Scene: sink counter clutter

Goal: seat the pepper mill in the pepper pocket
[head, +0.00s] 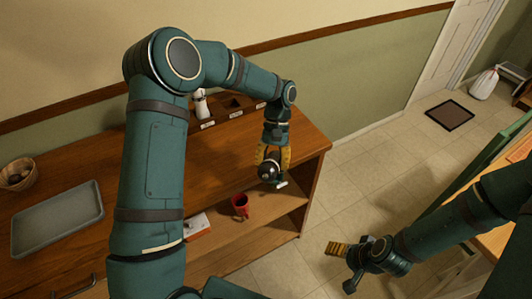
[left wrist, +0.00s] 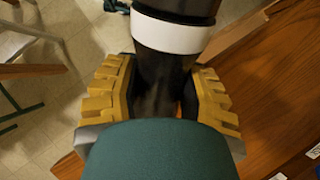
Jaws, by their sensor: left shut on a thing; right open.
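My left gripper (head: 272,158) is shut on the dark pepper mill (head: 267,172) and holds it near the right end of the wooden counter. In the left wrist view the black mill (left wrist: 165,75) with its white band sits between the yellow fingers (left wrist: 163,105). The pocket rack (head: 222,118) stands at the back of the counter, left of the mill, with dark openings and small white labels too small to read. A white bottle-like thing (head: 200,106) stands at its left pocket. My right gripper (head: 344,266) is open and empty over the floor at the right.
A grey tray (head: 58,222) and a wicker basket (head: 17,175) are at the left. My left arm hides part of the counter. Open floor lies right of the counter.

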